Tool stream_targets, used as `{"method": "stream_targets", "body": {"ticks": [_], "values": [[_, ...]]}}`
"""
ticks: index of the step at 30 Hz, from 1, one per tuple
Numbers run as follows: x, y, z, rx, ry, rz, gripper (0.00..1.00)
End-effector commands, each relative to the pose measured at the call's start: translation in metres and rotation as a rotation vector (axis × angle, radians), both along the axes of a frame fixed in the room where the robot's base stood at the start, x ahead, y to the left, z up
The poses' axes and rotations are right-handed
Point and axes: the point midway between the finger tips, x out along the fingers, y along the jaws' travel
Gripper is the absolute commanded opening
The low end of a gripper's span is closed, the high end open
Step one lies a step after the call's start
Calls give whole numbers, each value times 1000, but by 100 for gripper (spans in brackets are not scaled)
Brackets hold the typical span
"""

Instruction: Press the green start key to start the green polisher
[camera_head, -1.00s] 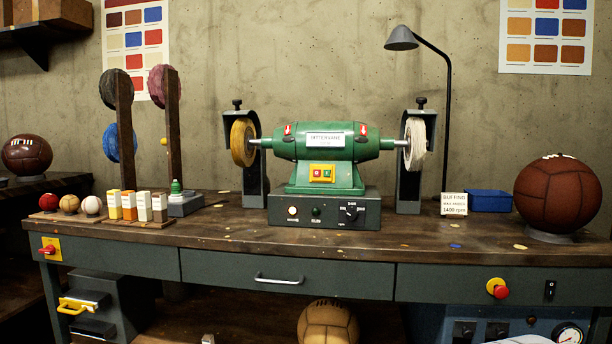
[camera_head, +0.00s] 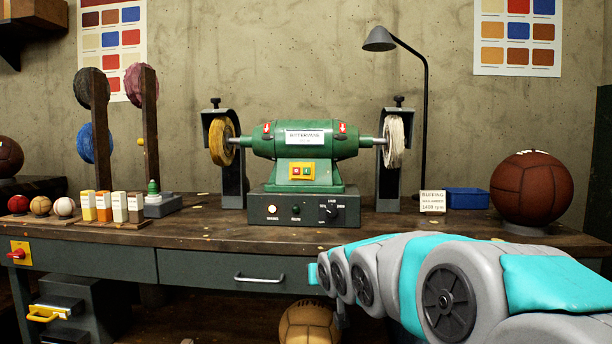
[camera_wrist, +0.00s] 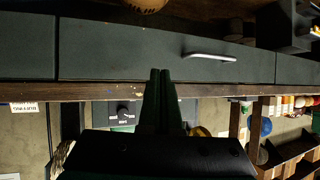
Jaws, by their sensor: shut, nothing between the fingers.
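The green polisher (camera_head: 306,145) stands on a dark base box (camera_head: 290,209) on the workbench, a buffing wheel at each end. Its yellow plate carries a red key (camera_head: 296,171) at left and the green start key (camera_head: 307,171) at right. My arm reaches in from the lower right of the head view, its visible end in front of the bench, below and apart from the keys. In the upside-down wrist view, my gripper (camera_wrist: 160,72) is shut and empty, its fingers over the drawer fronts. The base's dial (camera_wrist: 123,112) shows there; the keys are hidden.
Yellow (camera_head: 223,142) and white (camera_head: 394,142) wheels flank the polisher under guards. The lamp (camera_head: 380,40), a sign (camera_head: 432,201), a blue box (camera_head: 467,198) and a brown ball (camera_head: 534,188) are at right. Wax blocks (camera_head: 112,206) stand at left. The benchtop before the base is mostly clear.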

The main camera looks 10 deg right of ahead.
Motion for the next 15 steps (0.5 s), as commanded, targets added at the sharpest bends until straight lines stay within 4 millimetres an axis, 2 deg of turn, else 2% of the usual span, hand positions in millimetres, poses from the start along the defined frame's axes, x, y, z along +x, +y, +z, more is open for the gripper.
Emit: {"method": "stream_targets", "body": {"ticks": [3,9,12,15], "values": [[40,2,30,29,-140,11,0],[96,6,100,83,-420,40,0],[118,6,136,112,-570,63,0],[131,6,170,137,-709,87,0]]}}
